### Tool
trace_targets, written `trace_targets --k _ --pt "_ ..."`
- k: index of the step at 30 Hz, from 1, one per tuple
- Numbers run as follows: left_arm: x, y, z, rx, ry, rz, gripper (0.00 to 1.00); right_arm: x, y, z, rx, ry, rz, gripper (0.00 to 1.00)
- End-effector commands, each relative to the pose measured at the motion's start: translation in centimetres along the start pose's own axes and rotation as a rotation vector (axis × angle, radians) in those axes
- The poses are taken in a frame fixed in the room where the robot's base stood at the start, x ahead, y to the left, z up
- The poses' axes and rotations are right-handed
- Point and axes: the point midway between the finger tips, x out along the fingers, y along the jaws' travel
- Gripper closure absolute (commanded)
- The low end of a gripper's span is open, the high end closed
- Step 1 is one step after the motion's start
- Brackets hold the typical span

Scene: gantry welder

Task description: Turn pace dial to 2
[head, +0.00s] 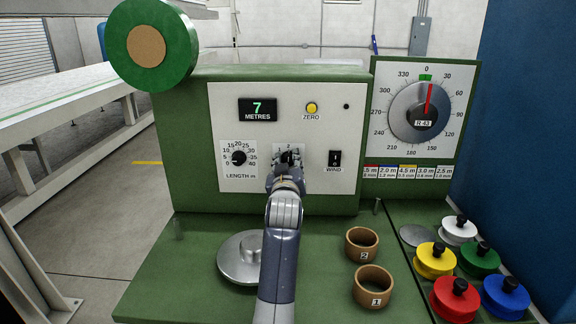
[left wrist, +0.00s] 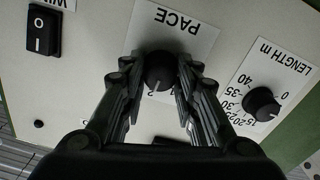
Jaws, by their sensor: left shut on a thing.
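The pace dial (left wrist: 159,72) is a round black knob on a white plate marked PACE, on the pale front panel. In the left wrist view the picture is upside down. My left gripper (left wrist: 158,82) is shut on the knob, one finger on each side. In the head view my left gripper (head: 289,163) covers most of the dial, with the "2" showing above it. My right gripper is not in view.
The length dial (head: 238,157) is left of the gripper and the wind switch (head: 335,158) right of it. Below stand a metal disc (head: 238,270), two numbered brown rings (head: 362,244) and several coloured spools (head: 435,262). A yellow zero button (head: 311,108) is above.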

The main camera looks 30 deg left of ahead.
Motion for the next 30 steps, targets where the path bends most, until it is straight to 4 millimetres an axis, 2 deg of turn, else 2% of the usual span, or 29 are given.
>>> trace_targets --k 7,20,21,23,30 --pt "-0.01 0.00 0.10 -0.061 -0.002 0.000 0.95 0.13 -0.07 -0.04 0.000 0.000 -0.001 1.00" --pt "0.00 -0.03 0.08 -0.068 -0.002 0.000 0.95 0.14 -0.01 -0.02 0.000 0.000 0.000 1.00" --pt "0.00 -0.03 0.08 -0.068 -0.002 0.000 0.64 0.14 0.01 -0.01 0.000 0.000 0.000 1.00" --pt "0.00 -0.03 0.08 -0.068 -0.002 0.000 0.51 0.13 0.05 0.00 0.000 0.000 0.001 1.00" --pt "0.00 -0.03 0.03 -0.067 -0.001 0.000 0.51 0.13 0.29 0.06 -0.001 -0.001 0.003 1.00"
